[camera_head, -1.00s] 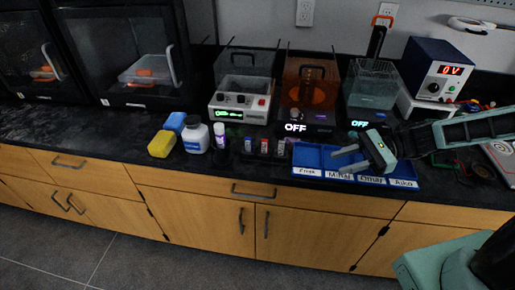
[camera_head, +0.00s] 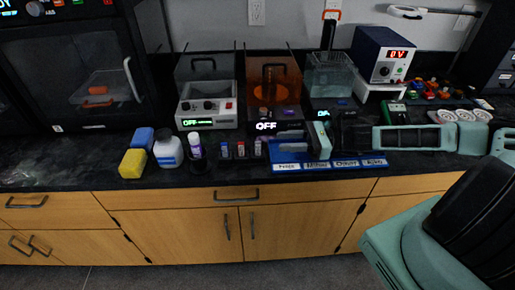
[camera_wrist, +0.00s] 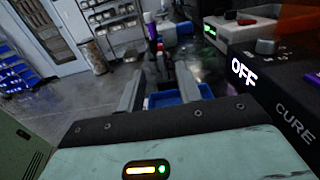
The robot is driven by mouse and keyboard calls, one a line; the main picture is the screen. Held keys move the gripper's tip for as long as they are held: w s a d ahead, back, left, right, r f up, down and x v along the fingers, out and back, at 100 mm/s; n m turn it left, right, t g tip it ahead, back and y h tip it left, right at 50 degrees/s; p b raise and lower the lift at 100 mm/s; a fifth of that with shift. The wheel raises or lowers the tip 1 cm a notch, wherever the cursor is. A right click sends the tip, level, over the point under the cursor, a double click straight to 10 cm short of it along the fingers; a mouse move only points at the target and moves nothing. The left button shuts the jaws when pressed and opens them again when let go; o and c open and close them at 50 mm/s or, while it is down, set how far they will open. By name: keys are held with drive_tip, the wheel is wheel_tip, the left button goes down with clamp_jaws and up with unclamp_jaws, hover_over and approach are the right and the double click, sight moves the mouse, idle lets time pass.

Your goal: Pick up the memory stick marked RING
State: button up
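Several small sticks stand in a dark holder (camera_head: 240,164) on the counter in the head view. Their markings are too small to read, so I cannot tell which one says RING. My gripper (camera_head: 284,141) points left above the left end of the blue compartment tray (camera_head: 345,165), a short way right of the holder. In the wrist view my gripper (camera_wrist: 160,72) has its two fingers apart, with nothing visible held between them. Part of the blue tray (camera_wrist: 165,99) shows beyond and between the fingers.
Left of the holder stand a purple bottle with a white cap (camera_head: 195,145), a white jar (camera_head: 168,152) and a yellow and blue block (camera_head: 132,163). Machines reading OFF, including an orange-hooded one (camera_head: 273,85), stand close behind. A power supply (camera_head: 384,55) is at back right.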

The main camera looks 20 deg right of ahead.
sight(258, 142)
drive_tip(key=p+x, duration=0.1)
drive_tip(key=x, duration=0.7)
drive_tip(key=shift+w+a, duration=0.1)
drive_tip(key=shift+a, duration=0.15)
drive_tip(key=shift+c, duration=0.3)
clamp_jaws()
